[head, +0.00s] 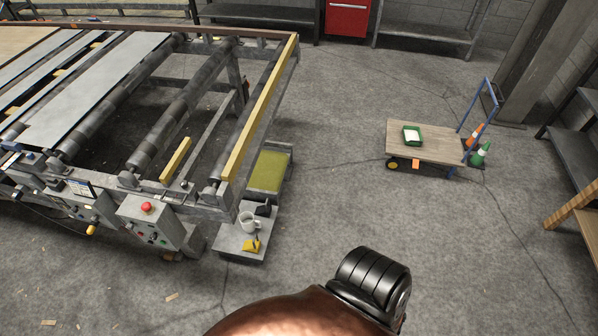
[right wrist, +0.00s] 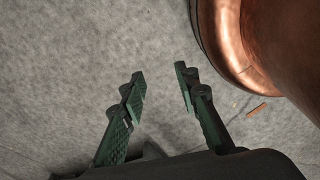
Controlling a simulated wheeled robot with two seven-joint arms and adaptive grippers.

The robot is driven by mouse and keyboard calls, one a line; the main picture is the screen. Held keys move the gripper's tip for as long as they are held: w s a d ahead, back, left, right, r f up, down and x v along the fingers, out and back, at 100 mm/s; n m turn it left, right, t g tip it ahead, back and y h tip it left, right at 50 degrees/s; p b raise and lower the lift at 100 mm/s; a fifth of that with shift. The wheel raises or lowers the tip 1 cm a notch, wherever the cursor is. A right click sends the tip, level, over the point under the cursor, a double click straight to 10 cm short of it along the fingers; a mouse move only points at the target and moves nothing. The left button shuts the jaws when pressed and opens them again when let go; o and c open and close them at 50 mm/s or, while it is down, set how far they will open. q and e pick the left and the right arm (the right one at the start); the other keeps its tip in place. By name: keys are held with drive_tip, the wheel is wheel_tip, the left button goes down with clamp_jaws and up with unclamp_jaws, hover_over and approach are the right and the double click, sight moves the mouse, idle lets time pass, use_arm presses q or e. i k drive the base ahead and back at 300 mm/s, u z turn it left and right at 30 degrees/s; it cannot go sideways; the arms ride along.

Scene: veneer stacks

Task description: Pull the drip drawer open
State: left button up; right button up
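A shallow grey tray with an olive-yellow bottom (head: 268,171), which looks like the drip drawer, sits low at the right end of the roller machine (head: 187,105) in the head view. The machine's end frame with its yellow strip hides its left side. I cannot tell how far it is open, and no handle is clear. My right gripper (right wrist: 160,75) is open and empty in the right wrist view, over bare concrete. Neither gripper shows in the head view; my left gripper is in no view.
A small grey stand (head: 233,242) in front of the tray holds a white mug (head: 248,222), a black item and a yellow item. A wooden-topped cart (head: 440,142) stands to the right. The concrete floor between is clear.

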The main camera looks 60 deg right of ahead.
sight(269, 173)
drive_tip(key=z, duration=1.8)
drive_tip(key=i, duration=1.4)
drive_tip(key=u, duration=0.9)
drive_tip(key=i, duration=0.35)
drive_tip(key=u, duration=0.35)
